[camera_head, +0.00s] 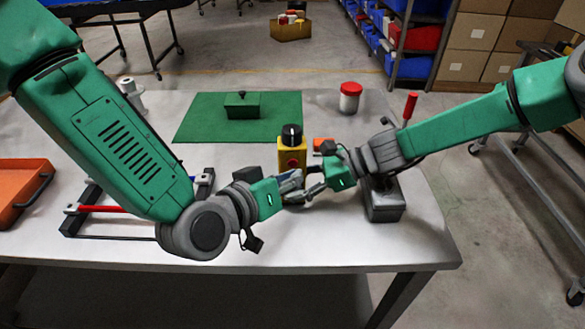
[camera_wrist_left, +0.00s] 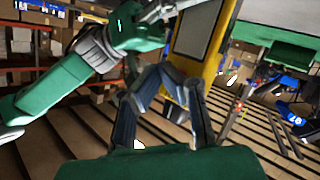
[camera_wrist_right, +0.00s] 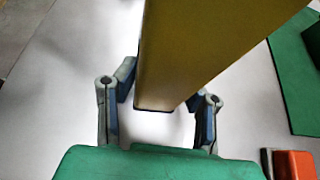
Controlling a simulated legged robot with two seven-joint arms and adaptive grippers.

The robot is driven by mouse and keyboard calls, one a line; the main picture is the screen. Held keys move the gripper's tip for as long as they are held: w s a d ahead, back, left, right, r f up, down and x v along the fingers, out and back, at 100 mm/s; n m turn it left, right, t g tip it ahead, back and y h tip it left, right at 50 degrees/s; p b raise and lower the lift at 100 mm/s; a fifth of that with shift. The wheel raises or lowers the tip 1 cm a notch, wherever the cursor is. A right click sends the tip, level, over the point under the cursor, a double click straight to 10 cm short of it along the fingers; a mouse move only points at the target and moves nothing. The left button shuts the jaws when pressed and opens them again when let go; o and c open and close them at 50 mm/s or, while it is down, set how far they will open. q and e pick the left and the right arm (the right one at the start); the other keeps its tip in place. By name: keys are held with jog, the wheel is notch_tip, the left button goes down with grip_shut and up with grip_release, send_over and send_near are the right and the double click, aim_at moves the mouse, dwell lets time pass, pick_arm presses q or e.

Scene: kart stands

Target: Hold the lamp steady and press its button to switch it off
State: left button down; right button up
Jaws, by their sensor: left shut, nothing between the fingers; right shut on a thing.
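The yellow lamp (camera_head: 283,147) with a black top and a red round button (camera_head: 292,163) on its front stands near the table's middle. My right gripper (camera_head: 312,188) is shut on the lamp; in the right wrist view its yellow body (camera_wrist_right: 190,50) passes between the fingers (camera_wrist_right: 162,98). My left gripper (camera_head: 298,187) is shut and empty, just in front of the lamp, its tips close to the right gripper. In the left wrist view the lamp (camera_wrist_left: 212,62) is behind the left fingers (camera_wrist_left: 165,80). Contact with the button cannot be told.
A green mat (camera_head: 205,118) with a green box (camera_head: 242,110) lies behind. A red-lidded jar (camera_head: 350,98) is at back right. A grey box (camera_head: 385,208) with a red-handled lever sits under my right arm. An orange tray (camera_head: 18,180) is far left.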

pick_arm(q)
jog(key=shift+s+d, duration=0.2)
jog(key=shift+s, duration=2.6)
pick_arm(e)
jog(key=shift+f, duration=0.1)
jog(key=o, duration=1.1)
jog(key=shift+o, duration=0.2)
